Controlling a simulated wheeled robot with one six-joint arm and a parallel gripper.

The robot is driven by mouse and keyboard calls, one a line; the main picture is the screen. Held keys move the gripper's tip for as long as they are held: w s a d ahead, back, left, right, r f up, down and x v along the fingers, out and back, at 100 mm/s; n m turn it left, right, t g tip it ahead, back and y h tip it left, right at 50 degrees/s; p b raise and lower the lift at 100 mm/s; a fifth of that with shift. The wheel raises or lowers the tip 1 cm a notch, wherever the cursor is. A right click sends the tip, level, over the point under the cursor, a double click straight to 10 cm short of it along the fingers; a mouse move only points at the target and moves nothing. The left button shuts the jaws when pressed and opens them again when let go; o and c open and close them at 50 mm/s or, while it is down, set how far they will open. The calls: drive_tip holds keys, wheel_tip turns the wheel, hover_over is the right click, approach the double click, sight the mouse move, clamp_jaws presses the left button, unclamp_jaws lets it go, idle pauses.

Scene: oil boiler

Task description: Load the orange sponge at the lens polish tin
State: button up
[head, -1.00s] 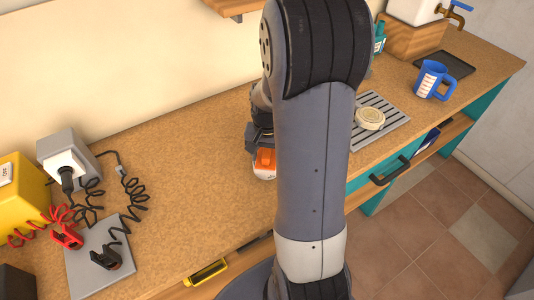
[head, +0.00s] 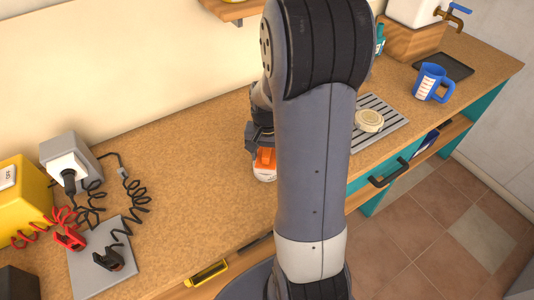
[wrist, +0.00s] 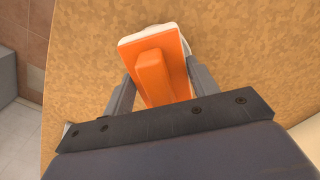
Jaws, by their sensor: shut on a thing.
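The orange sponge (wrist: 152,75) is an orange block with a raised orange grip and a pale white underside. My gripper (wrist: 158,69) is shut on it, one finger at each side. In the head view the sponge (head: 265,160) shows just left of my arm, low over the counter, below my gripper (head: 260,143). I cannot tell whether its underside touches the counter. A round cream tin (head: 369,120), apparently the lens polish tin, sits on a grey slotted rack (head: 390,134) to the right of my arm. I cannot read its lid. My arm hides part of the rack.
A blue measuring mug (head: 428,82) stands beyond the rack, near a dark tray (head: 444,66). A teal bottle (head: 379,42) is partly hidden behind my arm. A grey plate (head: 101,259) with cables and clamps lies at the left. The middle-left counter (head: 190,160) is clear.

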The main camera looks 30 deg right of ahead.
sight(267, 149)
drive_tip(key=shift+r+p, duration=1.85)
drive_tip(key=shift+r, duration=0.9)
drive_tip(key=shift+f, duration=0.1)
